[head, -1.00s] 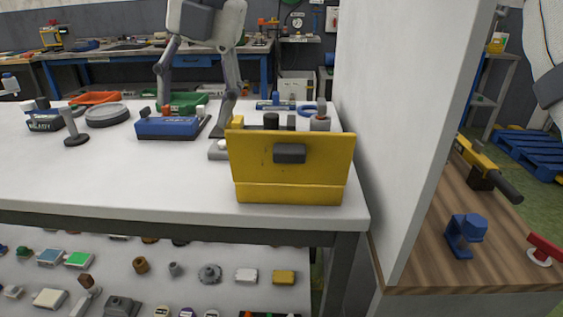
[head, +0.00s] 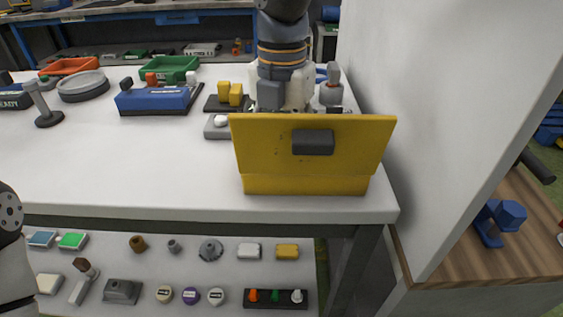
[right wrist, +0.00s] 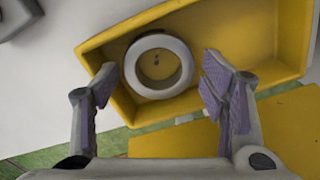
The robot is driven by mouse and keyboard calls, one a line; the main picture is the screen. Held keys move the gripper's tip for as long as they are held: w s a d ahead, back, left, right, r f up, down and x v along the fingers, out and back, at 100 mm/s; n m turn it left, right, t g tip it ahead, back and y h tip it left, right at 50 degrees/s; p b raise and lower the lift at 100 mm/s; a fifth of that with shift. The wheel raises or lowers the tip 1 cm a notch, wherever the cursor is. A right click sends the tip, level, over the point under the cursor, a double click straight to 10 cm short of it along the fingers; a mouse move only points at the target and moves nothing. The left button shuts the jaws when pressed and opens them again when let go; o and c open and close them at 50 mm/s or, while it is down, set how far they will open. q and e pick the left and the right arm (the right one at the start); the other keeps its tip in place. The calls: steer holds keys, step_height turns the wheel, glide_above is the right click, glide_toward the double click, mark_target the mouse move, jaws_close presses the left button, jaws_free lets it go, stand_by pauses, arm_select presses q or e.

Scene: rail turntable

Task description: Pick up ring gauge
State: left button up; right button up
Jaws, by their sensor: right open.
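The ring gauge, a pale grey ring (right wrist: 160,41), lies inside an open yellow box (right wrist: 230,25) in the right wrist view. My right gripper (right wrist: 160,84) is open, with one finger on each side of the ring and apart from it. In the head view my right arm reaches down behind the raised lid of the yellow box (head: 265,158). The lid hides the fingertips, the ring and the box's inside there. My left gripper is not in view.
The box stands at the front right corner of a white table (head: 130,170), beside a tall white panel (head: 440,90). A blue device (head: 160,99), a grey round dish (head: 84,86) and a grey post (head: 334,85) are nearby. The table's front left is clear.

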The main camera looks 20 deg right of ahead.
step_height(320, 180, down, 2)
steer(key=shift+w, duration=0.1)
steer(key=shift+r, duration=0.1)
steer(key=c, duration=1)
